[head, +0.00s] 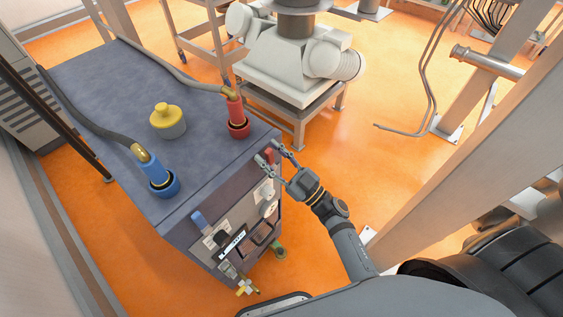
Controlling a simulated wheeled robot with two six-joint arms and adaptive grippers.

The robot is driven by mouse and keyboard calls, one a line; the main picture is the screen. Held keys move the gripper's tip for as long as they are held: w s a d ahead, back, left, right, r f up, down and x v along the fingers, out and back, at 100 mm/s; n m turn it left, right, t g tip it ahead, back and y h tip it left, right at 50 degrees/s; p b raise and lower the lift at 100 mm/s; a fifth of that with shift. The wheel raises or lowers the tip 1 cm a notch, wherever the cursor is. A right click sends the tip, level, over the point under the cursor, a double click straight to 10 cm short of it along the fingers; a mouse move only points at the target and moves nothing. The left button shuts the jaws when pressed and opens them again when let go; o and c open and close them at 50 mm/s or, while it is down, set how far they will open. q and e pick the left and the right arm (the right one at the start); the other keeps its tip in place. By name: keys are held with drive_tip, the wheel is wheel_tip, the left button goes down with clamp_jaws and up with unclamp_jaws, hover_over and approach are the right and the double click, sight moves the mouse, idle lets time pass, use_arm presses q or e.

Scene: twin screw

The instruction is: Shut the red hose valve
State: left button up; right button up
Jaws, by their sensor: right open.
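The machine (95,85) is a blue-grey box with hoses on top and a front panel. A small red part, seemingly the red valve handle (270,158), is high on the right end of the front panel. My right gripper (267,151) is open, with its fingertips at the top front edge around or just above this red part. I cannot tell whether they touch it. The gripper partly hides the handle. A red hose connector (236,112) stands upright in a red socket on top. My left gripper is not in view.
A blue connector (154,169) with its hose stands front left on top, and a yellow-topped grey knob (166,117) behind it. A blue handle (200,222) is on the front panel's left. A white machine (280,65) stands behind.

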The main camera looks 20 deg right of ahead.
drive_tip(key=v, duration=1.1)
drive_tip(key=shift+s+d, duration=0.1)
